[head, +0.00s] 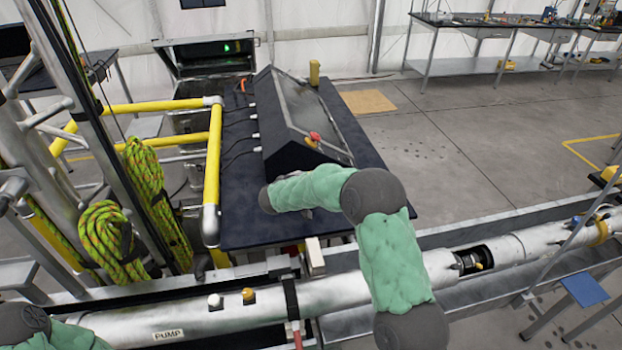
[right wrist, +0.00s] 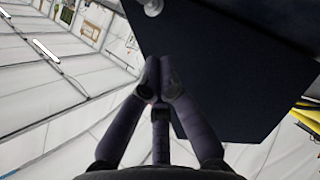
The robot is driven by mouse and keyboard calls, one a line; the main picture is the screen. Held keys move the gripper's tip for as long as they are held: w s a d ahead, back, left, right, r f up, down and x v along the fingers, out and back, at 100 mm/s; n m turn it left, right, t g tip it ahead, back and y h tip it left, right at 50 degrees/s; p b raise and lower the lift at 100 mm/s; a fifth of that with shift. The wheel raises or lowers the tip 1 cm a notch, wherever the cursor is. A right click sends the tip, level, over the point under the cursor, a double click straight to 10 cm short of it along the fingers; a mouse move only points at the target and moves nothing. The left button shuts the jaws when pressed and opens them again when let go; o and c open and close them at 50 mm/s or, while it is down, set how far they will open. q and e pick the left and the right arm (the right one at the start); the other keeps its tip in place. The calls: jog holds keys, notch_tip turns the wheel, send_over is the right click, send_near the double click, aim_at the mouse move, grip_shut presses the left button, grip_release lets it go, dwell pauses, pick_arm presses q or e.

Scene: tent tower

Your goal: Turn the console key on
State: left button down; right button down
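The dark console (head: 285,148) with a sloped top stands on a dark table; a red emergency-stop button (head: 314,137) sits on its near end. My right arm reaches across in front of the console, and its gripper is hidden in the head view. In the right wrist view, my right gripper (right wrist: 159,76) has its fingertips together with nothing visible between them. It points at a dark flat panel (right wrist: 225,70). A small round silver fitting (right wrist: 152,6) is on that panel at the top edge; I cannot tell whether it is the key. My left gripper is not in view.
The dark table top (head: 240,225) extends around the console. Yellow rails (head: 213,160) and a coiled green rope (head: 105,240) stand to the left. A silver pipe (head: 330,292) marked PUMP runs along the front. Open floor (head: 460,140) lies to the right.

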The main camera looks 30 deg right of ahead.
jog(key=x, duration=0.6)
jog(key=shift+w+d+f, duration=0.15)
jog(key=shift+w+f, duration=0.05)
jog(key=d+f, duration=0.2)
jog(key=shift+d, duration=0.35)
jog(key=shift+s+d+f, duration=0.15)
jog(key=shift+d+f, duration=0.1)
jog(key=shift+d, duration=0.25)
jog(key=shift+b, duration=0.35)
jog(key=shift+s+d+y+b, duration=0.1)
jog(key=shift+d+y+b, duration=0.15)
jog(key=shift+y+b, duration=0.25)
jog(key=shift+f, duration=0.1)
